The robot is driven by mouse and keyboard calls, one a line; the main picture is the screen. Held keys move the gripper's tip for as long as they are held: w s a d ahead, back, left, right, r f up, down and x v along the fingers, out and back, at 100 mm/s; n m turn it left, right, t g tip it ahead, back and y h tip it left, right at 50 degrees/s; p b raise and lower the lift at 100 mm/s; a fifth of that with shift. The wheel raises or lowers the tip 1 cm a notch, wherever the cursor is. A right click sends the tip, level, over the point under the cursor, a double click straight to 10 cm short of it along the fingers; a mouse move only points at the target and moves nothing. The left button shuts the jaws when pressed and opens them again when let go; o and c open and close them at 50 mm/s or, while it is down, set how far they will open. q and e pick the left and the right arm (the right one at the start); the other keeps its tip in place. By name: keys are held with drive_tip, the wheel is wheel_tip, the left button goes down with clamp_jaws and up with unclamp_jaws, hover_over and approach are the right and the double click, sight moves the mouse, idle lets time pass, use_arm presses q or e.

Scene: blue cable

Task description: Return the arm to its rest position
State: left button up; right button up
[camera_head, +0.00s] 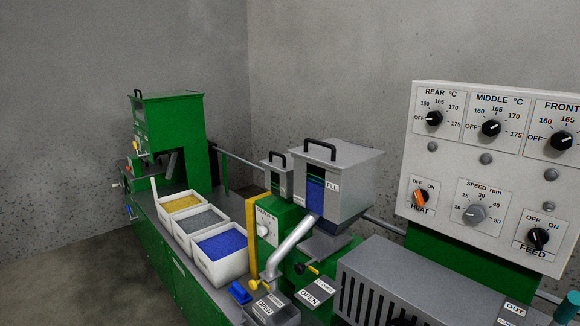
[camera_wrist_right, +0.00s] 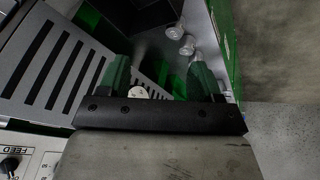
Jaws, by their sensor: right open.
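My right gripper (camera_wrist_right: 160,72) shows in the right wrist view, its two green fingers spread apart. Nothing is clearly held between them. A small pale round part (camera_wrist_right: 138,92) shows beside the left finger; I cannot tell how far off it is. The fingers point over a slotted grey cover (camera_wrist_right: 48,65) and dark machine parts. Neither of my arms shows in the head view, and my left gripper is in no view.
The head view shows a white control panel (camera_head: 470,248) at the right, a slotted machine cover (camera_head: 390,280), and a grey hopper (camera_head: 350,175). White bins of yellow pellets (camera_head: 181,201), grey pellets (camera_head: 200,219) and blue pellets (camera_head: 222,242) stand left of it. Floor (camera_wrist_right: 285,60) is clear.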

drive_tip(key=s+a+f+n+g+y, duration=0.1)
drive_tip(key=s+a+y, duration=0.15)
drive_tip(key=s, duration=0.65)
wheel_tip(320, 180, down, 26)
drive_tip(key=g, duration=0.2)
drive_tip(key=s+d+f, duration=0.2)
drive_tip(key=s+f, duration=1.4)
drive_tip(key=s, duration=0.1)
drive_tip(key=shift+d+g+h, duration=0.35)
drive_tip(key=shift+g, duration=0.05)
drive_tip(key=shift+s, duration=0.1)
